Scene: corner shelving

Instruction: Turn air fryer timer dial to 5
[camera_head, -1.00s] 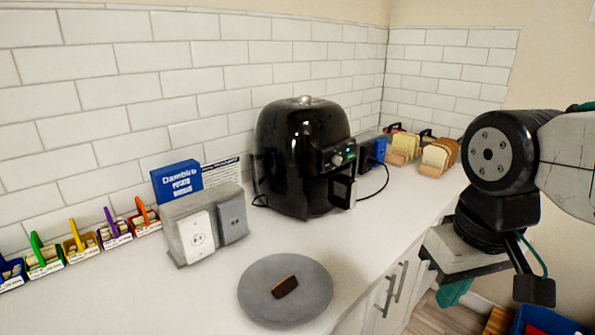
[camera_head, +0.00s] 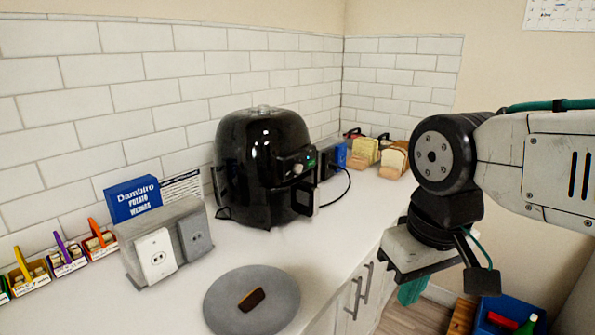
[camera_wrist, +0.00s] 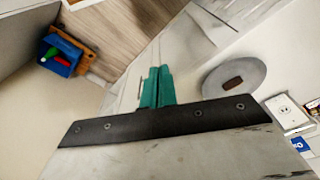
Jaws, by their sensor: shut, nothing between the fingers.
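The black air fryer (camera_head: 255,165) stands upright on the white counter against the tiled wall. Its small round dial (camera_head: 297,169) is on the front panel, beside a green-lit display; the number it points to is too small to read. My gripper (camera_head: 411,291) is low at the right, beyond the counter's front edge, apart from the air fryer. Its teal fingers (camera_wrist: 157,88) are together and empty in the wrist view. The air fryer does not show in the wrist view.
A grey plate (camera_head: 222,307) with a dark brown item (camera_head: 251,299) lies near the counter edge. A grey outlet block (camera_head: 160,252), a blue box (camera_head: 133,199) and bread holders (camera_head: 392,160) flank the air fryer. A blue bin (camera_head: 515,312) sits on the floor.

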